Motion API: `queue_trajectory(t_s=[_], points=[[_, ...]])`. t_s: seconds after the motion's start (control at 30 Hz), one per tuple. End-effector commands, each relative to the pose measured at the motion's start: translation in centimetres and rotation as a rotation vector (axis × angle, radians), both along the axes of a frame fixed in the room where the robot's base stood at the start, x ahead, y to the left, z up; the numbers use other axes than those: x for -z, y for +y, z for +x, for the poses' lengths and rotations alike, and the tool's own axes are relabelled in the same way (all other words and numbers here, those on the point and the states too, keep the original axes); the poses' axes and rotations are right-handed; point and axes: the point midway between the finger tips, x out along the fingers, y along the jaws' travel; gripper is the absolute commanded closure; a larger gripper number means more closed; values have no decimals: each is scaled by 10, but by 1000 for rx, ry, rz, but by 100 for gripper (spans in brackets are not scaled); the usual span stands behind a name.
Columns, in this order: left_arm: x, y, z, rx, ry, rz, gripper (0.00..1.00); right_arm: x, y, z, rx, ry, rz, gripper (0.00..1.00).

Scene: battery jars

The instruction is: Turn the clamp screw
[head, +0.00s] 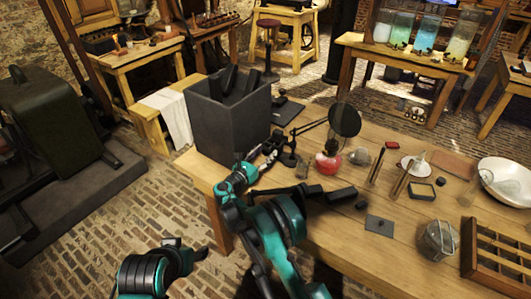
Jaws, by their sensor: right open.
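A small dark clamp stand (289,157) stands on the wooden table, just right of the dark grey box. A thin rod runs from it to a round black disc (344,120). The clamp screw is too small and dark to tell apart here. My right gripper (271,148) is open, close to the left side of the stand. I cannot tell whether it touches the stand. My left arm shows at the lower left, off the table, with its dark end (185,250) over the brick floor. I cannot tell the state of its jaws.
The tall dark grey box (230,138) stands close behind and left of my right gripper. A red glass vessel (327,163) stands right of the stand. A white bowl (505,181), a wire basket (438,240) and a wooden rack (467,262) are farther right.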

Motion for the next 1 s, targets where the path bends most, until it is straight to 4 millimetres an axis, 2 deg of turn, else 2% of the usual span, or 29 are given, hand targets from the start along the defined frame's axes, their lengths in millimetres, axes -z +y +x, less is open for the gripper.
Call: queue_trajectory(t_s=[0.5, 0.7, 1.0], points=[[0, 0, 0, 0, 0, 0, 46, 0, 59, -80, -3, 0, 0, 50], [0, 0, 0, 0, 0, 0, 46, 0, 67, -92, -1, 0, 0, 50], [0, 0, 0, 0, 0, 0, 46, 0, 67, -92, -1, 0, 1, 50]])
